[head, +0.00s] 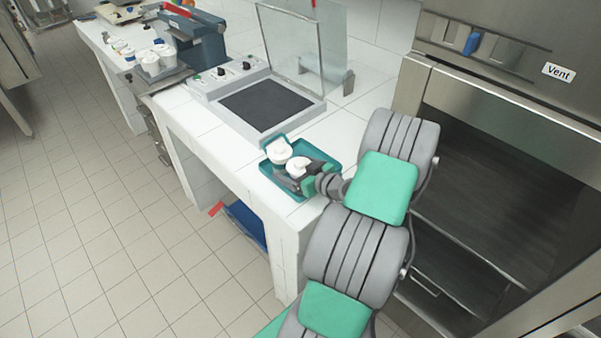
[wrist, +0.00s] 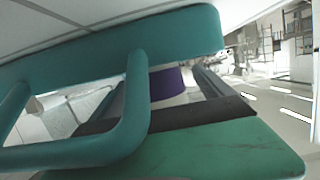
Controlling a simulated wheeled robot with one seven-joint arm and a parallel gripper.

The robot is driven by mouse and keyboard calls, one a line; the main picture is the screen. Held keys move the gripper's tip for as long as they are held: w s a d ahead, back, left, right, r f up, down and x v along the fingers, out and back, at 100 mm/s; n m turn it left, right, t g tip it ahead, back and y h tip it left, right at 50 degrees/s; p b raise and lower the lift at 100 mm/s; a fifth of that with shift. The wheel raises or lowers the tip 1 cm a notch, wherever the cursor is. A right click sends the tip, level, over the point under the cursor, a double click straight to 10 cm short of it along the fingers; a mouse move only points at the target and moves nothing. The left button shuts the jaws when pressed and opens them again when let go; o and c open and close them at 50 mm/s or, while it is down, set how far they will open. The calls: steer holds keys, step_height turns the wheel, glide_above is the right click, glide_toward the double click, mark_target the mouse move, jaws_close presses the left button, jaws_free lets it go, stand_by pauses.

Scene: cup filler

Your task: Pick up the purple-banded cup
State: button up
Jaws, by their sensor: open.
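A white cup with a purple band (wrist: 168,84) shows in the wrist view, partly hidden by a teal tray handle and a dark bar of my gripper. It appears to lie between my grey fingers. In the head view, two white lidded cups stand on the teal tray (head: 321,160) at the counter's near corner: one at the back left (head: 279,151) and one (head: 297,165) beside my gripper (head: 303,175). No purple band can be made out there. My gripper is open and low at the tray, with its fingers around or beside the nearer cup; contact is unclear.
The tray's rim (wrist: 95,52) and handle (wrist: 140,110) are close to my gripper. A machine with a dark plate (head: 262,103) and raised glass lid (head: 305,35) stands behind the tray. An oven (head: 500,160) is at the right. More cups (head: 158,58) stand farther back.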

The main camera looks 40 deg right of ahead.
steer(key=shift+c, duration=0.3)
steer(key=c, duration=1.5)
